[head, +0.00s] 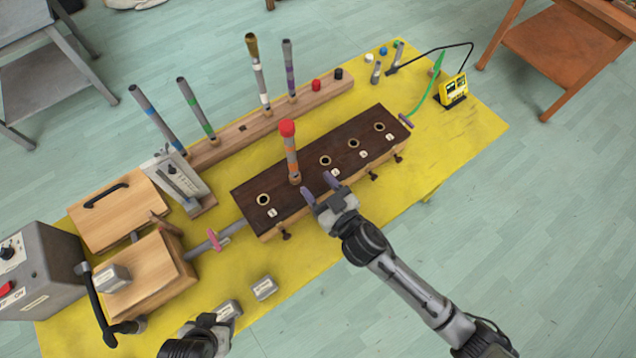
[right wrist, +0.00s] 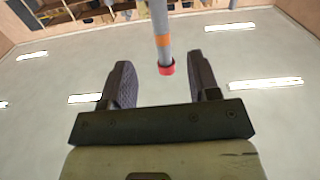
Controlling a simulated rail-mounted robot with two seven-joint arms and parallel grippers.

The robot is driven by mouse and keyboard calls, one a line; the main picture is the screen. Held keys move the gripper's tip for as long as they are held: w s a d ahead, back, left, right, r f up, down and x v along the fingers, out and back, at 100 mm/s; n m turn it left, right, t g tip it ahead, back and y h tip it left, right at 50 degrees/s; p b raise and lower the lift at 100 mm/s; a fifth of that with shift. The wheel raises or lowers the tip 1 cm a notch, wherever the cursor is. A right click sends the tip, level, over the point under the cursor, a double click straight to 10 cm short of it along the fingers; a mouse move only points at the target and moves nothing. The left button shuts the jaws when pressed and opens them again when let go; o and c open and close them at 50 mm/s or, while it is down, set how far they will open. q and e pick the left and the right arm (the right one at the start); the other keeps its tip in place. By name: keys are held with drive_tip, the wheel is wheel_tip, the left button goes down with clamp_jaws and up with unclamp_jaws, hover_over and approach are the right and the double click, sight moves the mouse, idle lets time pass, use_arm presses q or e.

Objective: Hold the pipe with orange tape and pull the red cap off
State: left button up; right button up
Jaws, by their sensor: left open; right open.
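The pipe with orange tape (head: 293,158) is grey and stands upright in a hole of the dark wooden block, with the red cap (head: 287,128) on its top end. In the right wrist view the orange-taped pipe (right wrist: 161,25) hangs down from the top edge, and the red cap (right wrist: 166,67) shows between the fingers' tips. My right gripper (head: 320,188) is open and empty, just to the right of the pipe in the head view, apart from it. My left gripper (head: 212,320) is at the bottom of the head view, beside a small metal block; its fingers are barely visible.
The dark block (head: 248,187) has several other holes. Behind it a wooden rack (head: 225,145) holds several taped pipes, a loose red cap (head: 316,85) and a black cap. Wooden boxes and a grey machine (head: 40,270) stand left.

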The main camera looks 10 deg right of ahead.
sight(287, 147)
drive_tip(key=x, duration=1.4)
drive_tip(key=shift+d+b, duration=0.1)
drive_tip(key=shift+b, duration=0.25)
drive_tip(key=shift+s, duration=0.1)
clamp_jaws()
idle(0.8)
